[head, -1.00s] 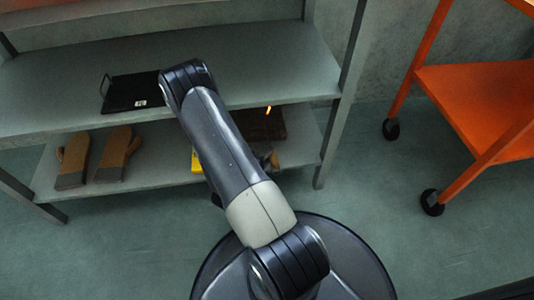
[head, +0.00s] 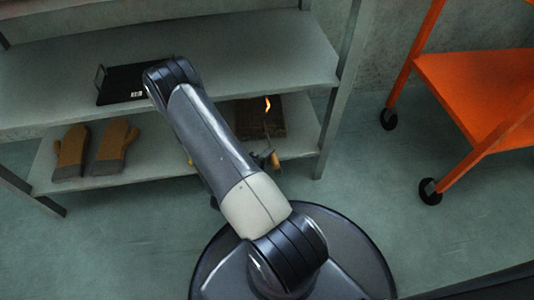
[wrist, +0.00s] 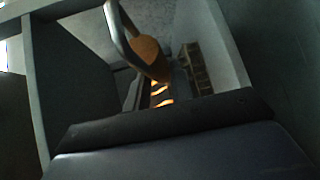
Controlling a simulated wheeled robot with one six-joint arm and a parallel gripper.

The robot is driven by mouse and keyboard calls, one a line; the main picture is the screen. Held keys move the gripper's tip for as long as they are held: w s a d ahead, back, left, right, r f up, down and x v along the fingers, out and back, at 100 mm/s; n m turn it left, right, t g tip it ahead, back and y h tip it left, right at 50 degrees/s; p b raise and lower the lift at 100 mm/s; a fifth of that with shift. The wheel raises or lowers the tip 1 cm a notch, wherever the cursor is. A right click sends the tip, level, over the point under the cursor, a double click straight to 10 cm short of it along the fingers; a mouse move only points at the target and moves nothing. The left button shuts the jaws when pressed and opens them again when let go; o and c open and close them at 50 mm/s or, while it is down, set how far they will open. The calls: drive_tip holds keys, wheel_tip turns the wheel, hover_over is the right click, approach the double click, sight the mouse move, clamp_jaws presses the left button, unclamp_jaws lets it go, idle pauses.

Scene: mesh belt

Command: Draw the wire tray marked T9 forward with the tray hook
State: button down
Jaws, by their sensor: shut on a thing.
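A flat black tray (head: 130,83) with an upright loop handle at its left end lies on the middle shelf. Its small white label is too small to read, so I cannot tell if it is T9. My gripper (head: 272,160) is mostly hidden behind my arm; only a small part seems to show. A thin rod stands near it, perhaps the tray hook. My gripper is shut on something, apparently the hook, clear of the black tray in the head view.
A flame-like orange glow (head: 267,103) shows at a dark brown block (head: 250,122) on the lower shelf. Glowing streaks (wrist: 159,92) also show in the wrist view. Tan gloves (head: 112,146) lie at the lower shelf's left. An orange wheeled cart (head: 480,95) stands right; floor between is clear.

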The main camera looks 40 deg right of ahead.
drive_tip(key=shift+s+a+b, duration=0.65)
drive_tip(key=shift+s+a, duration=1.5)
drive_tip(key=shift+s, duration=1.65)
drive_tip(key=shift+w+d+p, duration=0.45)
drive_tip(key=shift+w+d, duration=0.2)
drive_tip(key=shift+w, duration=0.35)
drive_tip(key=shift+w+d+p, duration=0.4)
drive_tip(key=shift+w+d, duration=0.25)
drive_tip(key=shift+w, duration=0.3)
drive_tip(key=shift+w+d, duration=0.15)
drive_tip(key=shift+w, duration=0.35)
drive_tip(key=shift+w+r, duration=0.1)
wheel_tip(320, 180, up, 8)
drive_tip(key=p, duration=0.8)
hover_over(272, 167)
drive_tip(key=w, duration=0.2)
drive_tip(key=shift+s+d+r, duration=0.15)
drive_tip(key=shift+d+r, duration=0.05)
drive_tip(key=shift+s+b, duration=0.1)
drive_tip(key=shift+b, duration=0.25)
